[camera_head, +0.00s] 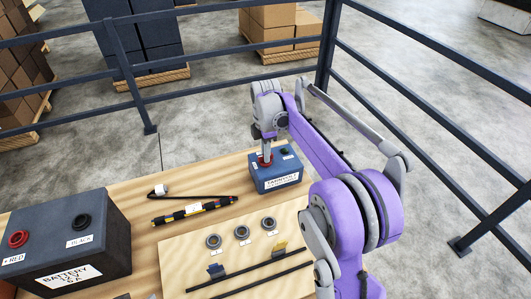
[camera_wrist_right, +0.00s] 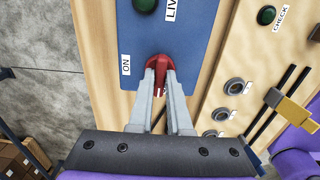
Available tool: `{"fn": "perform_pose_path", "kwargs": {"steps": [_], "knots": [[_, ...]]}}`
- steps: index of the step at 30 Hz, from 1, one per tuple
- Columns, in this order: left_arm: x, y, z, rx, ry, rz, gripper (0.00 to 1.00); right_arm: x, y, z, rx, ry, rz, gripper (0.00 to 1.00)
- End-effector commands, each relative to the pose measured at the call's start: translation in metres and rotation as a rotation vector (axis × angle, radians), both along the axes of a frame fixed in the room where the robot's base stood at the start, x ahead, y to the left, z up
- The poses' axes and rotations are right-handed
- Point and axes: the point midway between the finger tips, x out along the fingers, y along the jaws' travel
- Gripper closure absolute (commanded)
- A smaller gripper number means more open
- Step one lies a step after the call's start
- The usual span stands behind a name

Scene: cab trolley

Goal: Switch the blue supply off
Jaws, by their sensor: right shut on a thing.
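The blue supply (camera_head: 278,181) is a small blue box on the far right part of the wooden table. On its top is a red switch knob (camera_wrist_right: 158,68), with an "ON" label (camera_wrist_right: 126,67) beside it in the right wrist view. My right gripper (camera_wrist_right: 158,85) reaches down onto the box from above. Its two fingers are shut on the red knob, one on each side. In the head view the gripper (camera_head: 266,159) and the knob show small at the left of the box top. My left gripper is in neither view.
A large dark battery box (camera_head: 69,243) with red and black terminals stands at the left. A striped tool (camera_head: 194,210) lies mid-table. A wooden board (camera_head: 180,268) holds several round sockets and two dark rails with clips (camera_head: 217,271). A dark railing (camera_head: 325,50) runs behind.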

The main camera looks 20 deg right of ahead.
Motion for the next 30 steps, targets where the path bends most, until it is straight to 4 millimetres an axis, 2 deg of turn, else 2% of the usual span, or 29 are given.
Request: {"fn": "perform_pose_path", "kwargs": {"steps": [4, 5, 9, 20, 23, 30], "knots": [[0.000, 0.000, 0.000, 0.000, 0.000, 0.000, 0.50, 0.000, -0.001, 0.001, -0.002, -0.002, 0.001, 1.00], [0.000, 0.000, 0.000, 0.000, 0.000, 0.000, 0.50, 0.000, -0.001, 0.001, -0.002, -0.002, 0.000, 0.80], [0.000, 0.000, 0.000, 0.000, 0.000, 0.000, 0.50, 0.000, 0.000, 0.001, -0.001, -0.001, 0.000, 0.55], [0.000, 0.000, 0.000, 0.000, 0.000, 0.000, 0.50, 0.000, 0.000, 0.004, -0.001, -0.001, -0.001, 0.54], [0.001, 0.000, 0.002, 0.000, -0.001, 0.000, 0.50, 0.000, 0.000, 0.016, -0.001, -0.001, -0.001, 0.54], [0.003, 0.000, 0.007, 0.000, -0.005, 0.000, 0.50, 0.001, 0.000, 0.065, -0.001, -0.001, -0.001, 0.54]]}}
